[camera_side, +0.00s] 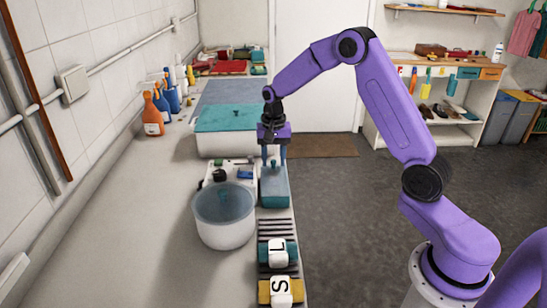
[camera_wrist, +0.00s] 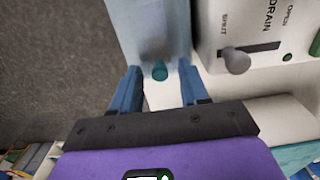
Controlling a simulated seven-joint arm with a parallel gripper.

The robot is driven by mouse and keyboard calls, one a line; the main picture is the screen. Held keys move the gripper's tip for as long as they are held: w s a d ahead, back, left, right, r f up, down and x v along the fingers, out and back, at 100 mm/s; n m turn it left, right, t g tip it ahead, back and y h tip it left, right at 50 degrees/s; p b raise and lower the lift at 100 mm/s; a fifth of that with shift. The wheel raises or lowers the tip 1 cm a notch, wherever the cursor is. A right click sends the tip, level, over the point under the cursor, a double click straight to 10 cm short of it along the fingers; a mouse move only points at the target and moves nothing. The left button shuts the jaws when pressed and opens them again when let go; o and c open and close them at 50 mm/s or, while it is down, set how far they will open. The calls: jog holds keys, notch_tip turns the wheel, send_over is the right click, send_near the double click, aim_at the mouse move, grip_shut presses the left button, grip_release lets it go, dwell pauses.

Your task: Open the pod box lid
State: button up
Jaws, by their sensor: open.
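The pod box (camera_side: 275,188) is a blue-teal box at the counter's right edge, and its lid looks closed. Its lid (camera_wrist: 150,25) shows as a pale blue surface at the top of the wrist view. A small teal knob (camera_wrist: 160,70) stands on the lid. My gripper (camera_side: 274,160) is open and points down at the box from above. In the wrist view its two blue fingers (camera_wrist: 158,68) are apart, one on each side of the knob, with gaps on both sides. I cannot tell the exact finger height against the knob.
A panel marked DRAIN with a grey knob (camera_wrist: 236,62) sits beside the box. A round tub with a bluish translucent top (camera_side: 224,225) stands close at left.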

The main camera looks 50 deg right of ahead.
aim_at(276, 195)
grip_shut()
jog(key=s+a, duration=0.9)
jog(key=shift+s+a, duration=0.1)
jog(key=shift+a, duration=0.1)
grip_release()
notch_tip(276, 195, up, 18)
jog(key=shift+f, duration=0.25)
dwell(0.3)
